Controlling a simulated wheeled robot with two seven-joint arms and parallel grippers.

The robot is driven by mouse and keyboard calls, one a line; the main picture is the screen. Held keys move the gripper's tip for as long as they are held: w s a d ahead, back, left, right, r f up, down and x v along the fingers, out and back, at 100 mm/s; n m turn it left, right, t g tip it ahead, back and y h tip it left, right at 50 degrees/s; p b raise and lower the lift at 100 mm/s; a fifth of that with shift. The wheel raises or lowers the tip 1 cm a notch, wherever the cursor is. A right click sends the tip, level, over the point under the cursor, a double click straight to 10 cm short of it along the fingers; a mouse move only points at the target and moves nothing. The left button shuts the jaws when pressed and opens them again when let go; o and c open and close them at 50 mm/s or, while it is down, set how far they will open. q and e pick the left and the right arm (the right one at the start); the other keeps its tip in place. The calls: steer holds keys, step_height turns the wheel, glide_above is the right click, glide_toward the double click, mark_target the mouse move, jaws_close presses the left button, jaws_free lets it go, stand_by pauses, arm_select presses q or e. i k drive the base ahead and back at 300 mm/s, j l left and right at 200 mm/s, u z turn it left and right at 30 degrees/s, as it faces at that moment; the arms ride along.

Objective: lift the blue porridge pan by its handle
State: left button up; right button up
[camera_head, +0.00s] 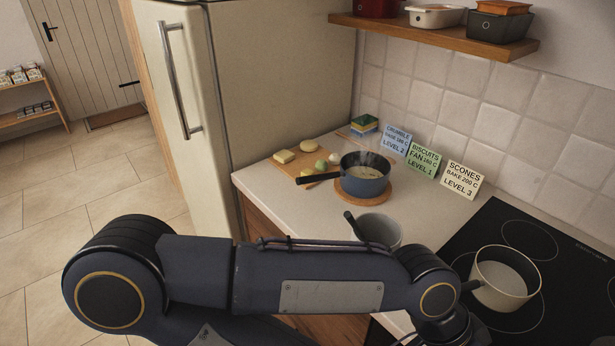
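The blue porridge pan (364,186) stands upright on a round wooden board (378,197) on the counter. It holds pale porridge, and faint steam rises from it. Its dark handle (320,179) points left, over the edge of a wooden cutting board. One of my arms crosses the bottom of the view, in front of the counter and nearer the camera than the pan. Its wrist bends down at the lower right, and neither gripper shows. Nothing of mine touches the pan.
A grey pot (380,229) with a dark utensil or handle stands partly behind my arm. A cream pan (506,276) sits on the black hob (553,262). Cards (423,160) lean on the tiles. A cutting board (291,165) with food lies left; a shelf (430,33) hangs above.

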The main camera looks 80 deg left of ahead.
mark_target(360, 187)
steer(key=u, duration=2.35)
steer(key=i+j+z, duration=0.25)
steer(key=i+j, duration=0.15)
steer(key=j, duration=0.15)
steer(key=i+j+z, duration=0.15)
steer(key=j, duration=0.2)
steer(key=i+j+z, duration=0.15)
steer(key=j, duration=0.15)
